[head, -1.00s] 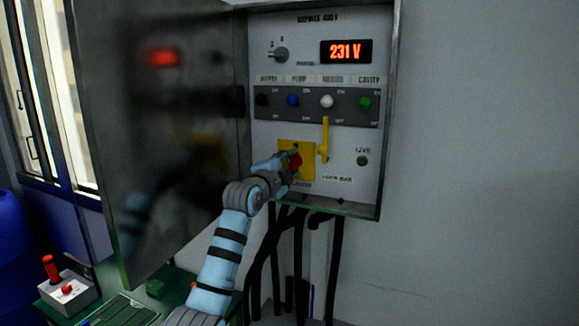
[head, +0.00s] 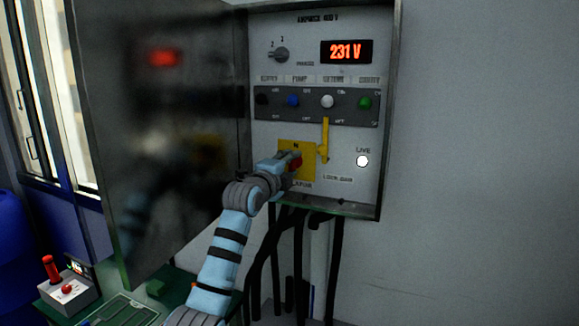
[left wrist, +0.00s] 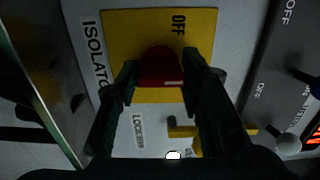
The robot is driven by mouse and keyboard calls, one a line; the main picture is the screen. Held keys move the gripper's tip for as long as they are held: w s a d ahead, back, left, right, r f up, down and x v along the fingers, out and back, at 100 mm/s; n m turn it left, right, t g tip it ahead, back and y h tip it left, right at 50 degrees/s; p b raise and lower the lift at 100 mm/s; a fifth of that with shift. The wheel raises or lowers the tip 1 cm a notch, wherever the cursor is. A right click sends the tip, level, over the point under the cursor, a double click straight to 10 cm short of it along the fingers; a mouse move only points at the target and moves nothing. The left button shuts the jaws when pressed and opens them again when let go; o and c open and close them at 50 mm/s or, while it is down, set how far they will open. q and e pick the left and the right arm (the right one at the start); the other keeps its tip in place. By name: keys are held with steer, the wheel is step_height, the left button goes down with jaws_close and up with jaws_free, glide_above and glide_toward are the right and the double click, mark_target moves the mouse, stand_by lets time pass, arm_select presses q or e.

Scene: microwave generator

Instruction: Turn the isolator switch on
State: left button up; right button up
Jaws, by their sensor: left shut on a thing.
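The isolator switch is a red knob (head: 296,160) on a yellow plate (head: 308,174), low in the open cabinet. My left gripper (head: 284,162) reaches it from the lower left and partly hides it. In the left wrist view my left gripper (left wrist: 162,76) is shut on the red knob (left wrist: 160,66), one finger on each side. The word OFF shows on the yellow plate (left wrist: 118,28) beside the knob. The LIVE lamp (head: 362,161) to the right of the switch glows white. My right gripper is not in view.
A yellow lock bar (head: 324,140) hangs just right of the plate. Above are a row of coloured toggles (head: 328,102), a small selector knob (head: 281,55) and a display (head: 346,51) reading 231 V. The open cabinet door (head: 165,100) stands left of my arm.

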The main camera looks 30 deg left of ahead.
arm_select(q)
steer(key=shift+f, duration=0.15)
steer(key=o, duration=1.2)
steer(key=shift+c, duration=0.2)
steer(key=shift+s, duration=0.1)
steer(key=s, duration=1.2)
steer(key=shift+d, duration=0.35)
steer(key=shift+w, duration=0.1)
